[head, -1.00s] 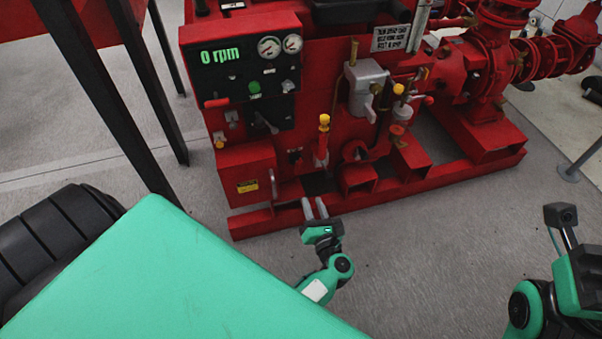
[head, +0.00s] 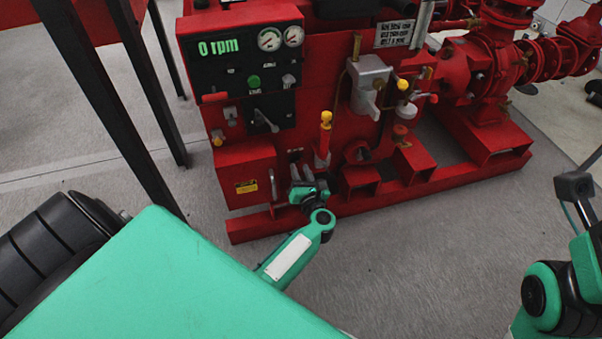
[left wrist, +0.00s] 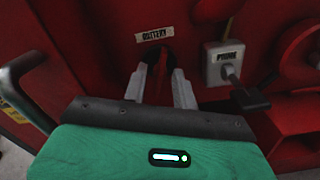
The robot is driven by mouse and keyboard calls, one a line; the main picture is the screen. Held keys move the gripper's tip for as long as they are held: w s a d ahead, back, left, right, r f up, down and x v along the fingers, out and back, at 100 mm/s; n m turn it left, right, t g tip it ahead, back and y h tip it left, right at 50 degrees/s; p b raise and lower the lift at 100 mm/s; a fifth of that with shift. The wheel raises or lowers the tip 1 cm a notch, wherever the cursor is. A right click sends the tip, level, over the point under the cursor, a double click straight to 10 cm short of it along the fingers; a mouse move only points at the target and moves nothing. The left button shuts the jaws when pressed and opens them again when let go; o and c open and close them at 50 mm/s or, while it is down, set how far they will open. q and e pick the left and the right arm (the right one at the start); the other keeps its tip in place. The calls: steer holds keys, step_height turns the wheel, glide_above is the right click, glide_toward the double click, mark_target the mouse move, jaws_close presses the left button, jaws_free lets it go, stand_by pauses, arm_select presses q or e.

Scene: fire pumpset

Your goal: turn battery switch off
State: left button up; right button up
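The battery switch spot sits low on the red pump panel under a "BATTERY" label (left wrist: 155,35). In the head view my left gripper (head: 301,174) is in front of this spot, hiding most of it. In the left wrist view the two grey fingers (left wrist: 160,85) are apart, pointing at the panel just below the label. A dark recess and a narrow red part (left wrist: 161,75) show between them. I cannot tell whether the red part is the switch handle or whether the fingers touch it.
A grey "PRIME" switch plate (left wrist: 222,65) with a dark lever is right of the fingers. A grey handle (left wrist: 28,88) stands out at left. The floor in front is clear.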

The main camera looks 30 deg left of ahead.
arm_select(q)
steer(key=shift+c, duration=0.5)
jaws_close()
